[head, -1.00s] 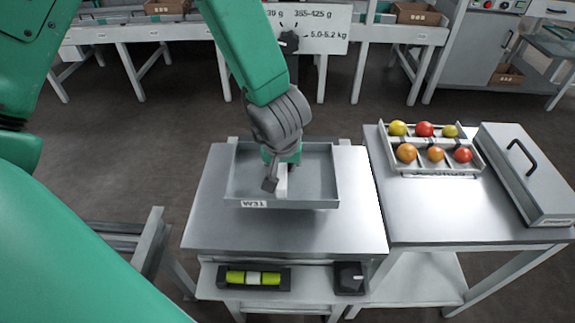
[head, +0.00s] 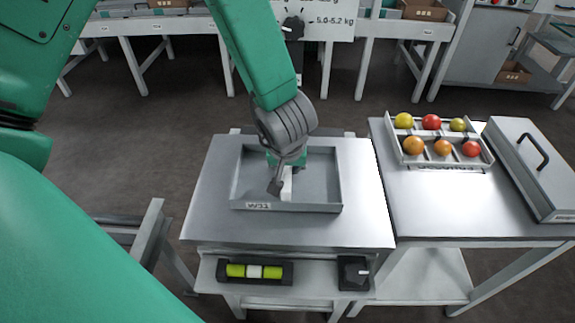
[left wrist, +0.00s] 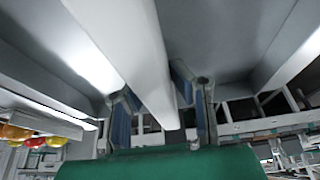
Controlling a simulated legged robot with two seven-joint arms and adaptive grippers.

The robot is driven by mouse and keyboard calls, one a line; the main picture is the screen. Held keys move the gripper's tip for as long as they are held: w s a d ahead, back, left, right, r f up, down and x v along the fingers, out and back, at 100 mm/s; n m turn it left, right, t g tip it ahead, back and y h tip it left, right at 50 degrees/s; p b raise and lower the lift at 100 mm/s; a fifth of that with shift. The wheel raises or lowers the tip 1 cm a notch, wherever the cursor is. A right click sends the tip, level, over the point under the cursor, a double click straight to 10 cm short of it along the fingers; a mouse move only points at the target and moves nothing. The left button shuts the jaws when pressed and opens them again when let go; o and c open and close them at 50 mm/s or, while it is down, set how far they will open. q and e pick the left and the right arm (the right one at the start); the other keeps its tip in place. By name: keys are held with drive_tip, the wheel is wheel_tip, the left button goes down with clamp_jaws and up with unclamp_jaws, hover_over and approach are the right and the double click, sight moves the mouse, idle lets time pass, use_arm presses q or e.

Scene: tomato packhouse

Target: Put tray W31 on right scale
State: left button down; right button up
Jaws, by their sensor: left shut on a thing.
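Tray W31 (head: 337,208) is a shallow grey tray with a white bar across its middle and a "W31" label on its front wall. It sits level over the middle of a metal-topped stand (head: 365,225), and I see no clear gap beneath it. My left gripper (head: 283,187) comes down from above, shut on the white bar (head: 286,192). In the left wrist view the white bar (left wrist: 130,45) runs between the two fingers (left wrist: 160,115). No label marks the stand as the right scale. My right gripper is not in view.
A level with yellow-green tubes (head: 254,271) and a black knob box (head: 353,273) sit on the stand's front shelf. At right, a side table (head: 440,210) holds a tomato tray (head: 436,166) and a grey lid with a black handle (head: 532,165). Benches stand behind.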

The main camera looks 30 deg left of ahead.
use_arm(q)
drive_tip(key=shift+d, duration=0.6)
drive_tip(key=shift+a, duration=0.1)
drive_tip(key=c, duration=1.5)
unclamp_jaws()
drive_tip(key=shift+a+f, duration=0.1)
drive_tip(key=shift+a, duration=0.1)
drive_tip(key=shift+o, duration=0.8)
drive_tip(key=shift+a, duration=0.15)
drive_tip(key=shift+f, duration=0.1)
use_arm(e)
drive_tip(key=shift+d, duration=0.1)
use_arm(q)
drive_tip(key=c, duration=0.3)
drive_tip(key=shift+d, duration=0.3)
drive_tip(key=shift+c, duration=0.2)
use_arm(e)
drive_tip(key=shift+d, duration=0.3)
use_arm(q)
drive_tip(key=shift+a, duration=0.15)
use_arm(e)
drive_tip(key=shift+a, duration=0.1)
